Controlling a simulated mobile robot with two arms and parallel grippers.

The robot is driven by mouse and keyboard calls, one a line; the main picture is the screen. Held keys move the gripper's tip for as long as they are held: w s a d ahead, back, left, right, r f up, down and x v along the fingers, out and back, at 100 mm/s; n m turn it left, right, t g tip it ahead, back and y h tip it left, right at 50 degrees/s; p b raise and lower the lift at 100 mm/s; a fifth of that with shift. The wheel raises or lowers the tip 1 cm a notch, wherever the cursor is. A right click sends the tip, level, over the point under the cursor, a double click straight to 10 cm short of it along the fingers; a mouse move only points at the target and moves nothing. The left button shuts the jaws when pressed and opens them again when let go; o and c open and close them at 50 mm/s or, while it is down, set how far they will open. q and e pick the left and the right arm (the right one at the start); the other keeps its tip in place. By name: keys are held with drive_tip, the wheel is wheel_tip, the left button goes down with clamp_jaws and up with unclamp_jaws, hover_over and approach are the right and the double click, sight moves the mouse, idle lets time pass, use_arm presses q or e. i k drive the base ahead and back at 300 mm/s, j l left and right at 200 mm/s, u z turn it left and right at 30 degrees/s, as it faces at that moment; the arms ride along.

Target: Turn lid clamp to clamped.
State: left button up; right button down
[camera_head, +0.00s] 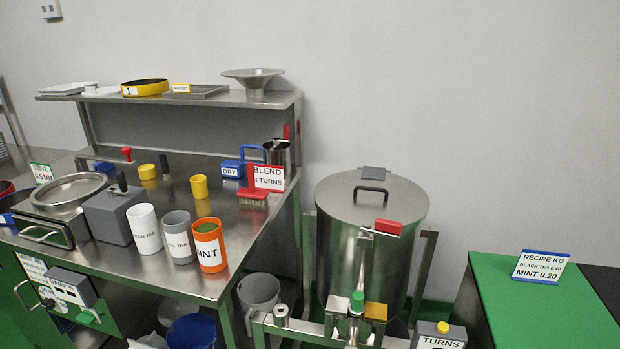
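A large steel drum (345,255) stands right of the steel table, with its round lid (335,200) on top. The lid has a dark loop handle (370,188) and a grey block (373,172) at its back edge. A red-handled lid clamp (388,227) sits at the lid's front right edge, its red grip lying roughly level and pointing right. I cannot tell for sure whether it is clamped. Neither of my grippers shows in the head view.
The steel table (240,268) at left holds cups, a scale, brushes and a shelf. The drum's frame carries a green knob (357,302) and a TURNS box (440,335) with a yellow button. A green-topped table (535,300) stands at right with a recipe sign (541,266).

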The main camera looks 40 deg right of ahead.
sight(386, 227)
drive_tip(key=z, duration=1.6)
drive_tip(key=l, duration=0.1)
